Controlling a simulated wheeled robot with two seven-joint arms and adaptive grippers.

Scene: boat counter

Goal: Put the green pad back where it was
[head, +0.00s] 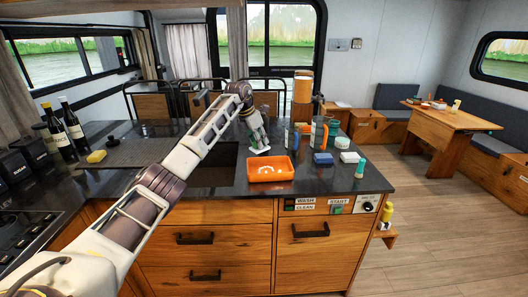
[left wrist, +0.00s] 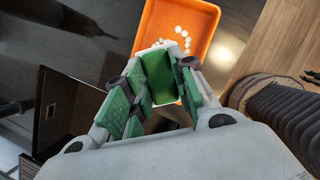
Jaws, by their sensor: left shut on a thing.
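In the left wrist view the green pad (left wrist: 158,76) is held between the fingers of my left gripper (left wrist: 158,100). The fingers also have green inner faces, so the edges of the pad are partly hidden. In the head view my left gripper (head: 258,140) points down over the dark counter, just behind the orange tray (head: 285,174). The pad cannot be told apart from the fingers there. The orange tray also shows beyond the fingertips in the left wrist view (left wrist: 206,60), with several small white pieces in it. My right gripper is not in view.
Mugs and a tall orange-brown container (head: 303,88) stand behind.

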